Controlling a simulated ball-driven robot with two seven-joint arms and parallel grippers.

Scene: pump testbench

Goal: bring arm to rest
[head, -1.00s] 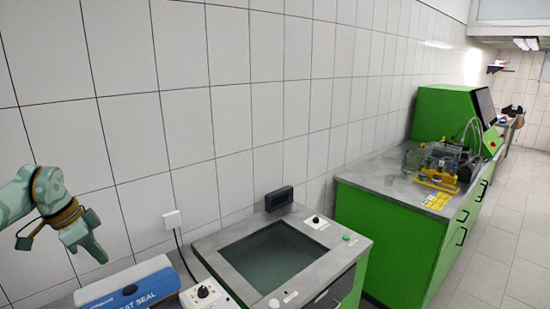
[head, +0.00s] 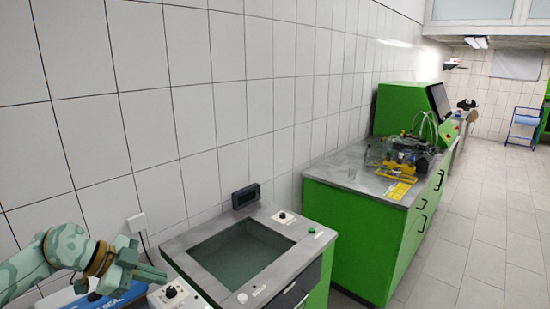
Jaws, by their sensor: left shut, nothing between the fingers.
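My left arm comes in from the lower left in the head view. My left gripper (head: 151,273) is shut and empty. It points right, in front of the blue heat sealer (head: 92,301) and near the left edge of the grey bench with the sunken basin. My right gripper is not in view.
The grey bench (head: 184,256) has a dark sunken basin (head: 243,254), a small black display (head: 245,196) and knobs. A green cabinet (head: 349,240) with the pump testbench (head: 405,155) on top stands to the right. The tiled floor (head: 480,235) at right is clear.

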